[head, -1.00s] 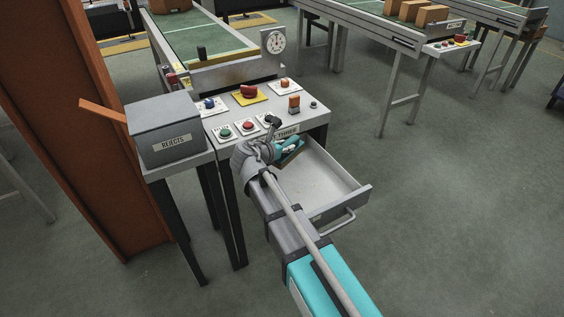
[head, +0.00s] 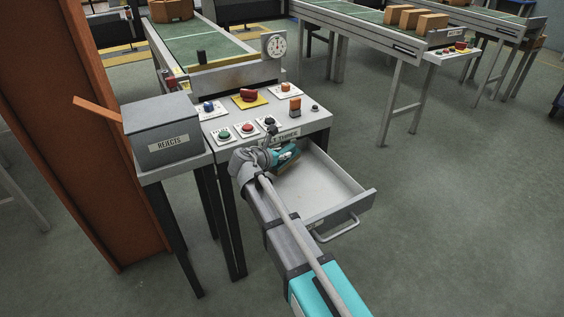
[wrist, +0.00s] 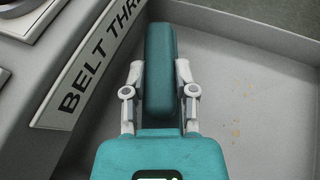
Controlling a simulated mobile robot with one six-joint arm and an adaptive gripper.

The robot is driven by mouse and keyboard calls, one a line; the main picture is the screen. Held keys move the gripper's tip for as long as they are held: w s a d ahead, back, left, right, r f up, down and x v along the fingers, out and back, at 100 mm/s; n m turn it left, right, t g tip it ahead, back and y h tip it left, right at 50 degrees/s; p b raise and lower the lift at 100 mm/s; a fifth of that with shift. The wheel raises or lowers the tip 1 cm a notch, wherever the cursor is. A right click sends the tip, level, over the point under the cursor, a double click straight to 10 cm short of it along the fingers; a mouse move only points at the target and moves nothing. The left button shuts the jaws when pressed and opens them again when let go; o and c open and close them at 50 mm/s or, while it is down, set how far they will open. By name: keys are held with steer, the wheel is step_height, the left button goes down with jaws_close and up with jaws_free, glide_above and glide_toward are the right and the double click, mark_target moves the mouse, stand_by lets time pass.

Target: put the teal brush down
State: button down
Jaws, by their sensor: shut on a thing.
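The teal brush (wrist: 159,75) is between the two fingers of my gripper (wrist: 159,90) in the wrist view, and the fingers are shut on it. It points away from my wrist, beside the "BELT THREE" label. In the head view the brush (head: 286,155) shows as a small teal piece by my gripper (head: 272,153), at the back left of the open drawer (head: 325,190). The drawer's pale floor (wrist: 250,100) lies below and to the right in the wrist view. I cannot tell whether the brush touches it.
The control desk (head: 300,127) with several buttons stands over the drawer's back edge. The grey rejects box (head: 165,130) is on a stand at the left. The drawer floor in front and to the right is clear. Conveyor belts (head: 205,42) stand behind.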

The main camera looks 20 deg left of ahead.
steer(key=shift+w+a+f+b, duration=0.15)
steer(key=shift+w+f+b, duration=0.05)
steer(key=shift+f+b, duration=0.2)
steer(key=shift+w+a+f+b, duration=0.15)
steer(key=shift+w+f+b, duration=0.05)
steer(key=shift+f+b, duration=0.2)
steer(key=shift+s+f+b, duration=0.1)
steer(key=shift+f+b, duration=1.05)
steer(key=shift+f, duration=0.1)
steer(key=shift+f, duration=0.15)
steer(key=shift+c, duration=2)
jaws_free()
steer(key=shift+r, duration=0.25)
steer(key=shift+s+r, duration=0.15)
steer(key=shift+s, duration=0.15)
steer(key=p+v, duration=0.4)
steer(key=v, duration=0.7)
steer(key=shift+s+p, duration=0.15)
steer(key=shift+p, duration=0.15)
steer(key=shift+a, duration=0.1)
